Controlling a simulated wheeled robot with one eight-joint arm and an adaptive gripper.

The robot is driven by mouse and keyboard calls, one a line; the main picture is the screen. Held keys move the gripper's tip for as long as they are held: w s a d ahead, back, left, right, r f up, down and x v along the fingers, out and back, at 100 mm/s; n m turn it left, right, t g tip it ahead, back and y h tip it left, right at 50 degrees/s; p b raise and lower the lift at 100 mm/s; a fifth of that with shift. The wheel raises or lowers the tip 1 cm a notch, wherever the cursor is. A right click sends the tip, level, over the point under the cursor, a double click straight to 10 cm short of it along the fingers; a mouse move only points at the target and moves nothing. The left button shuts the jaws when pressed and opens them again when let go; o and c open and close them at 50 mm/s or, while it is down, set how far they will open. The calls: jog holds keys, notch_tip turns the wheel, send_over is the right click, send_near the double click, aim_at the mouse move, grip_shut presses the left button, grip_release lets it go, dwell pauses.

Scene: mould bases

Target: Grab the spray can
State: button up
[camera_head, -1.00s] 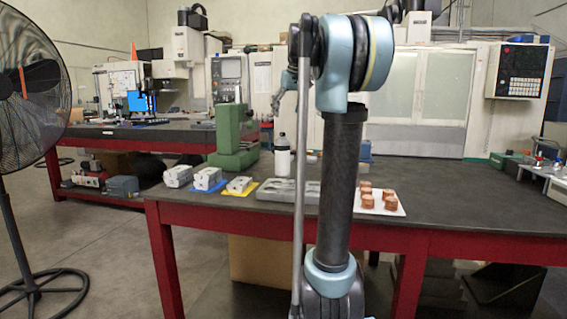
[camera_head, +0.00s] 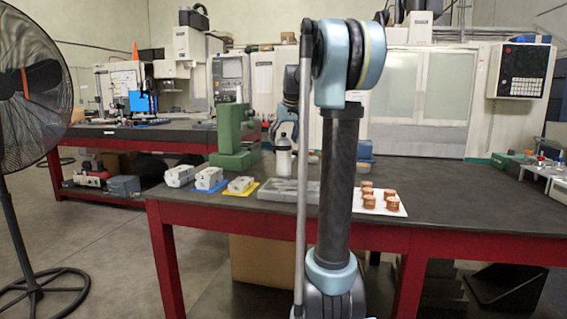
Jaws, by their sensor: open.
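The spray can (camera_head: 283,162), a white cylinder with a darker top, stands upright on the dark table in the middle of the view. My gripper (camera_head: 283,133) is small and dark, directly above the can's top in the picture. It is open. Whether its fingers are beside the can or still clear of it cannot be told at this size. My arm's upright link hides part of the table to the right of the can.
A green machine block (camera_head: 234,140) stands left of the can. A grey tray (camera_head: 268,194) lies in front of it. Grey metal parts (camera_head: 209,178) sit at the left, copper-coloured pieces (camera_head: 367,200) on a white board at the right. The table's right middle is clear.

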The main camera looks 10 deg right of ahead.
aim_at(284, 158)
jog(key=x, duration=0.4)
jog(key=shift+w, duration=0.15)
jog(key=c, duration=1.8)
jog(key=shift+c, duration=0.2)
